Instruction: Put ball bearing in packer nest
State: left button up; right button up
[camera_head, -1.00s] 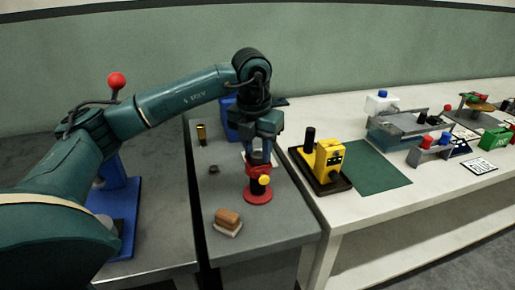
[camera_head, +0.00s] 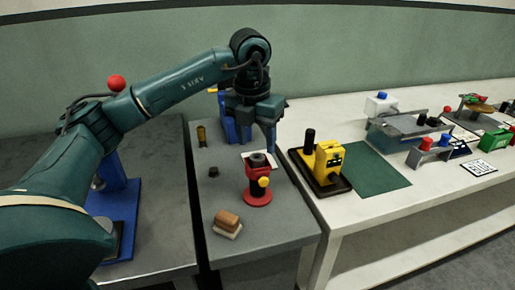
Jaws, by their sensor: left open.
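A red stand with a yellow knob (camera_head: 257,190), which looks like the packer, stands upright on the grey table. A dark grey ring-shaped piece (camera_head: 258,160) sits at its top; it looks like the ball bearing in the nest, but it is too small to tell how it is seated. My left gripper (camera_head: 260,140) is open, above and behind the red stand, with its fingers apart from the ring. A small dark round piece (camera_head: 213,171) lies on the table to the left. My right gripper is not in view.
A brown-topped block (camera_head: 228,222) lies near the grey table's front. A yellow machine on a black tray (camera_head: 328,165) and a green mat (camera_head: 372,168) are on the white table.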

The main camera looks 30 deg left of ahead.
aim_at(255, 160)
pick_arm(q)
notch_tip(255, 160, up, 8)
jog(key=shift+s+p, duration=0.3)
jog(key=shift+s, duration=0.15)
jog(key=shift+d, duration=0.15)
